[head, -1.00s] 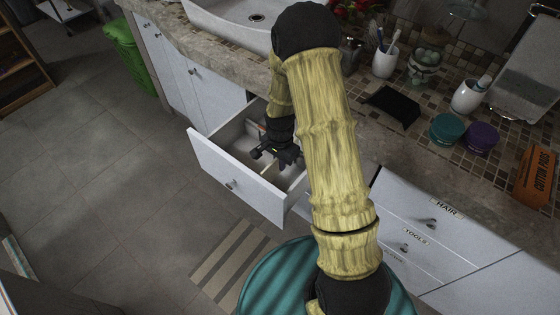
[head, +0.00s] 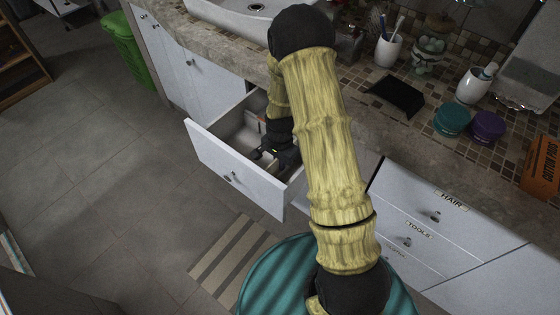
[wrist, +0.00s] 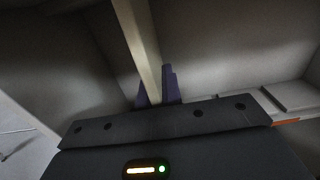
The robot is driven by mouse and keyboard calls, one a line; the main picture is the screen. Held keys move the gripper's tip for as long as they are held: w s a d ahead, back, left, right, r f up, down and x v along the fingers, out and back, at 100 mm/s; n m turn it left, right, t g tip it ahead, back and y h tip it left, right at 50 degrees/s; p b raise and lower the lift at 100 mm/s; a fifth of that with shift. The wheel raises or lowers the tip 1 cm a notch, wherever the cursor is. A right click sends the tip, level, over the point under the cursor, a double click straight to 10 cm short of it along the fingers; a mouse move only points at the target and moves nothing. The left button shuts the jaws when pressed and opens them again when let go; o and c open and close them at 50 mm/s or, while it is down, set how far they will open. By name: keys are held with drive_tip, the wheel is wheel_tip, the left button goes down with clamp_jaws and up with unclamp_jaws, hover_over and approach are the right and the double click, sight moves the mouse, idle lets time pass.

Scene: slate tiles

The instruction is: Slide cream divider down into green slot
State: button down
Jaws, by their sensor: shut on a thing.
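My gripper (head: 268,156) is down inside the open white drawer (head: 232,170). In the wrist view its dark purple fingers (wrist: 156,86) are shut on the cream divider (wrist: 139,38), a narrow pale strip running from the top edge down between them. In the head view the divider is hidden or too dark to make out. I cannot make out a green slot in either view; the gripper body covers part of the drawer's inside. I cannot tell whether the divider touches the drawer floor.
A red-orange strip (wrist: 286,122) shows inside the drawer, right of the gripper. The counter (head: 392,140) above holds a black tray (head: 398,96), teal jar (head: 452,119) and purple jar (head: 487,127). Shut, labelled drawers (head: 425,215) stand to the right. Floor before the drawer is open.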

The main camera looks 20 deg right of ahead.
drive_tip(key=shift+f, duration=0.3)
drive_tip(key=c, duration=1.5)
unclamp_jaws()
wheel_tip(320, 180, up, 17)
drive_tip(key=p, duration=0.1)
drive_tip(key=shift+r+p, duration=0.2)
drive_tip(key=shift+p, duration=0.15)
